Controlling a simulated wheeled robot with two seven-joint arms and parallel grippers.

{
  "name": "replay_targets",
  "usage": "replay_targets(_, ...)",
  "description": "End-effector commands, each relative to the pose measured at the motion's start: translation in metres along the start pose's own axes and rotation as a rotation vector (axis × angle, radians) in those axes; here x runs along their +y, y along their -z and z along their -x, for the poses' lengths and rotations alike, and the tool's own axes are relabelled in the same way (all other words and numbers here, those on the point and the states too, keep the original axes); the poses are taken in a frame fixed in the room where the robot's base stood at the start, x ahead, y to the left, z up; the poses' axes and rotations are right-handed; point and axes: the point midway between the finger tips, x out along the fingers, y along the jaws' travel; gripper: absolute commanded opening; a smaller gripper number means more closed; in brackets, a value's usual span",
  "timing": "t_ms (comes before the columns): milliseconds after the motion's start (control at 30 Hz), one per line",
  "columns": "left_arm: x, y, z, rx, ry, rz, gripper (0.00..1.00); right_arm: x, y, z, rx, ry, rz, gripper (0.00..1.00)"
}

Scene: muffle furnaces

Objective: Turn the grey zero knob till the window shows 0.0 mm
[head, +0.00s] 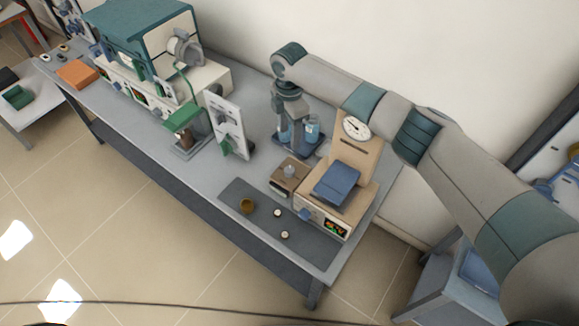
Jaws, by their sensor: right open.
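A small brown block with a pale grey round piece (289,172) on top sits on the bench beside the scale; this may be the grey zero knob, but it is too small to be sure. A lit window (336,229) is on the front of the beige scale-like instrument (320,208); its figures cannot be read. My right gripper (292,137) points down behind the brown block, apart from it, in front of blue vessels. It is open and I see nothing held. My left gripper is not in view.
A round white dial (356,128) stands on a beige upright behind the blue pan (337,184). A white upright panel (228,122) and a teal furnace (140,35) stand to the left. A dark mat (262,222) holds small round items at the front edge.

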Motion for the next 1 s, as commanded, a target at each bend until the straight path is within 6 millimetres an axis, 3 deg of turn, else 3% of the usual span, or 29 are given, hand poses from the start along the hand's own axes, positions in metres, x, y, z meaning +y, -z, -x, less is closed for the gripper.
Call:
replay_targets(267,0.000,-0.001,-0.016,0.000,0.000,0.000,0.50,0.000,0.000,-0.020,0.000,0.000,0.000,0.48)
replay_targets(1000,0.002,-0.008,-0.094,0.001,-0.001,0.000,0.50,0.000,0.000,-0.116,0.000,0.001,-0.001,0.48)
